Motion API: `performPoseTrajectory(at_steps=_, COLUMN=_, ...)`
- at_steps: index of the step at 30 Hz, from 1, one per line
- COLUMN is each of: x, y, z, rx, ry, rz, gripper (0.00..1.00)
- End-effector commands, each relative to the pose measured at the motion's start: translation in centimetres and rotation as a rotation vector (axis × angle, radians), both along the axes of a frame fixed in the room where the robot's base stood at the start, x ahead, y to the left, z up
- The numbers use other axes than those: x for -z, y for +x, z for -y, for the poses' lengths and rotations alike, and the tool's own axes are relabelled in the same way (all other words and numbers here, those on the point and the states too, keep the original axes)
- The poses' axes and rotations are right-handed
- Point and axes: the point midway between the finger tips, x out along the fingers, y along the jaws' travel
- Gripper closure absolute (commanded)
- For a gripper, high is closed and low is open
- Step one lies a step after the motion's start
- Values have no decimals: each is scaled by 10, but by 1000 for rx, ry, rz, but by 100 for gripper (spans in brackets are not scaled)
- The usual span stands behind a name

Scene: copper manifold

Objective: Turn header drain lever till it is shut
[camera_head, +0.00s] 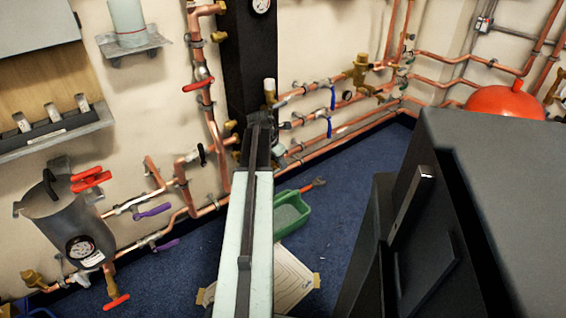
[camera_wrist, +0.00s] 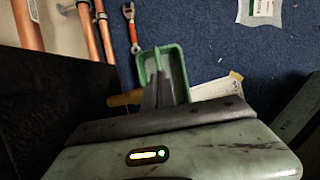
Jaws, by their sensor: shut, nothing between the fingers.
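A grey cylindrical header (camera_head: 62,222) with a round gauge stands at the lower left in the head view. A red lever (camera_head: 116,301) sits on a valve low beside it, near the floor, and angles up to the right. No label shows which lever is the header drain lever. My gripper (camera_head: 262,118) is far to the right of this lever and higher in the picture, apart from it. In the wrist view my gripper (camera_wrist: 158,82) is shut and empty, with its tips over a green tray. The header and red lever are not in the wrist view.
Purple levers (camera_head: 153,211) and red levers (camera_head: 90,180) sit on nearby valves. A green tray (camera_head: 291,212), a wrench (camera_wrist: 132,30) and a paper sheet (camera_head: 296,280) lie on the blue floor. A black column (camera_head: 247,60) stands behind my arm. Copper pipes line the walls.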

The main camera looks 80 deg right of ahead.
Motion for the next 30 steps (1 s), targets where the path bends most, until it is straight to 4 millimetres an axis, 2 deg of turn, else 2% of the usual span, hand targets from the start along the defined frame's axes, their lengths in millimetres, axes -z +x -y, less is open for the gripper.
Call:
performPoseTrajectory(at_steps=8, x=-56, y=11, z=-13, rx=-3, ry=-5, rz=-2, gripper=100)
performPoseTrajectory(at_steps=9, x=-57, y=15, z=-19, rx=-3, ry=-5, rz=-2, gripper=100)
performPoseTrajectory(at_steps=11, x=-47, y=28, z=-35, rx=-5, ry=-5, rz=-2, gripper=100)
performPoseTrajectory(at_steps=19, x=-46, y=73, z=-85, rx=-3, ry=-7, rz=-3, gripper=100)
performPoseTrajectory(at_steps=24, x=-46, y=87, z=-100, rx=-1, ry=-7, rz=-3, gripper=100)
performPoseTrajectory(at_steps=30, x=-46, y=90, z=-102, rx=1, ry=-7, rz=-3, gripper=100)
